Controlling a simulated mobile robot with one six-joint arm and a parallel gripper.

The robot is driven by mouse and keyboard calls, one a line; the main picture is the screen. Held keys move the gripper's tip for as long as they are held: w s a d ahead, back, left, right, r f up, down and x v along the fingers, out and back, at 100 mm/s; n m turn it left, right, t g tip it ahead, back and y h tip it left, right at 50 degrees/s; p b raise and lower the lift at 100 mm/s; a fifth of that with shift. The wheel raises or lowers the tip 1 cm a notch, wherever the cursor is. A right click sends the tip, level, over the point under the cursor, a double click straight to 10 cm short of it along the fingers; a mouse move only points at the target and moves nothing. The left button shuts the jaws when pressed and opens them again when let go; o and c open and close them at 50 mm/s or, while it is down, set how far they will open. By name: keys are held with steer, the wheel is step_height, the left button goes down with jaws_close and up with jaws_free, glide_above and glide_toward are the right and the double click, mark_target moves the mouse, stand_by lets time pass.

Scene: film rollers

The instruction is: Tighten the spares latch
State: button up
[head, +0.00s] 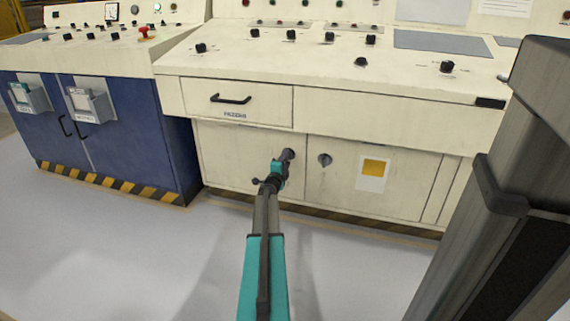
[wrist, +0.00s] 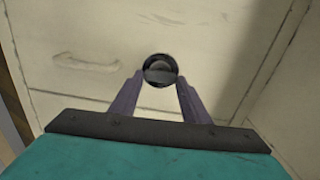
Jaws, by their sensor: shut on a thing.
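My gripper (head: 287,157) reaches the left lower door (head: 235,155) of the cream console, near that door's upper right edge. In the wrist view its two purple fingers (wrist: 160,80) are closed on either side of a round dark latch knob (wrist: 160,70) and touch it. In the head view the gripper mostly hides this knob. A similar dark latch knob (head: 325,160) is on the door to the right, apart from my gripper. I cannot read a label that names either latch, nor tell how far the held knob is turned.
Above the doors is a drawer (head: 270,103) with a black handle (head: 231,99). The sloping top carries several black knobs. A yellow and white label (head: 373,175) is on the right door. A blue cabinet (head: 150,140) stands at the left. The pale floor in front is clear.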

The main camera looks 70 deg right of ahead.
steer(key=shift+s, duration=0.25)
steer(key=o, duration=1)
steer(key=shift+o, duration=0.2)
steer(key=shift+w, duration=0.15)
steer(key=shift+a, duration=0.15)
steer(key=a+p, duration=0.4)
steer(key=a, duration=0.9)
steer(key=shift+s+a, duration=0.25)
steer(key=shift+s, duration=0.15)
